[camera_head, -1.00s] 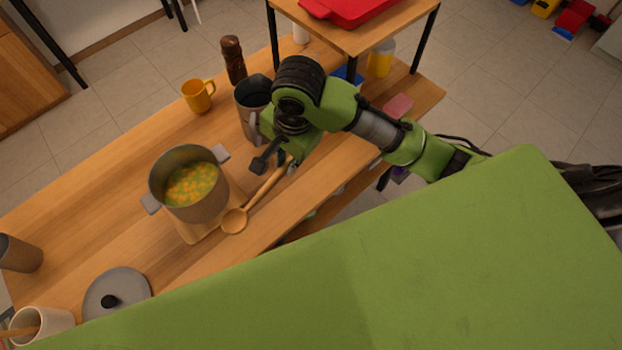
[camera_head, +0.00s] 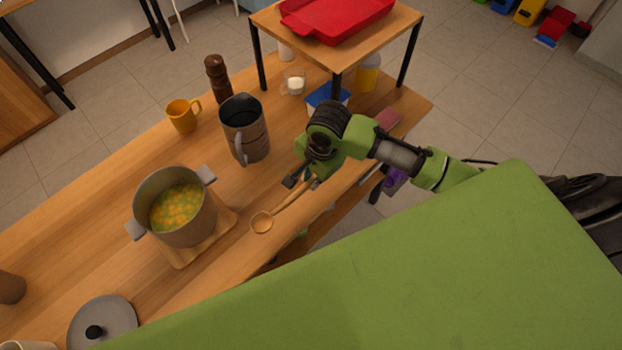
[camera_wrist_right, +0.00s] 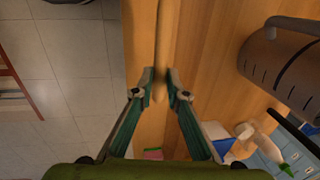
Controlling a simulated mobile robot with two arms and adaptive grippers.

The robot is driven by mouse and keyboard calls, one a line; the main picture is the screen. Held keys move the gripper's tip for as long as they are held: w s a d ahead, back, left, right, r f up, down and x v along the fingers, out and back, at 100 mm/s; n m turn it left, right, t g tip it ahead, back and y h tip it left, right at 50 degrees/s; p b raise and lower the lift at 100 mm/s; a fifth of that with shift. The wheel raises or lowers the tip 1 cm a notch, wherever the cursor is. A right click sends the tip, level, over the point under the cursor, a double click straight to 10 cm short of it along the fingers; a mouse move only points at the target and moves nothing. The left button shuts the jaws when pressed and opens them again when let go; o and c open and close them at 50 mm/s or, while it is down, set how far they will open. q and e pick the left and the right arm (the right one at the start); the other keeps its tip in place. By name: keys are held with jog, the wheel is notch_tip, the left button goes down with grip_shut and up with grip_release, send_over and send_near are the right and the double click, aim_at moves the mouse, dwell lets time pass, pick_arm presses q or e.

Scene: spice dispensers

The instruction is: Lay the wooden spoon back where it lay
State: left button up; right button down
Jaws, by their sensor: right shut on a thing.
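The wooden spoon (camera_head: 262,222) is near the front edge of the wooden counter, its bowl to the right of the pot's board. I cannot tell whether it touches the counter. My right gripper (camera_head: 298,184) is shut on the spoon's handle. In the right wrist view the handle (camera_wrist_right: 163,22) runs up between the fingertips of the right gripper (camera_wrist_right: 160,78), along the counter edge. My left gripper is not in view.
A pot of soup (camera_head: 175,207) stands on a wooden board (camera_head: 225,222) to the left. A grey pitcher (camera_head: 245,130) stands behind the spoon. A raised shelf (camera_head: 268,22) with a red tray (camera_head: 335,18) is at the back. The counter between pot and pitcher is clear.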

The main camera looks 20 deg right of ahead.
jog(key=w+f, duration=0.1)
jog(key=w+d+f, duration=0.1)
jog(key=f, duration=0.1)
jog(key=shift+w, duration=0.15)
jog(key=shift+f+p, duration=0.6)
jog(key=shift+f, duration=0.95)
jog(key=c, duration=2)
grip_release()
jog(key=shift+f, duration=0.1)
jog(key=r, duration=0.4)
jog(key=s+r, duration=0.1)
jog(key=r, duration=0.3)
jog(key=s+r, duration=0.1)
jog(key=r, duration=0.3)
jog(key=shift+d+b, duration=0.35)
jog(key=shift+d, duration=0.05)
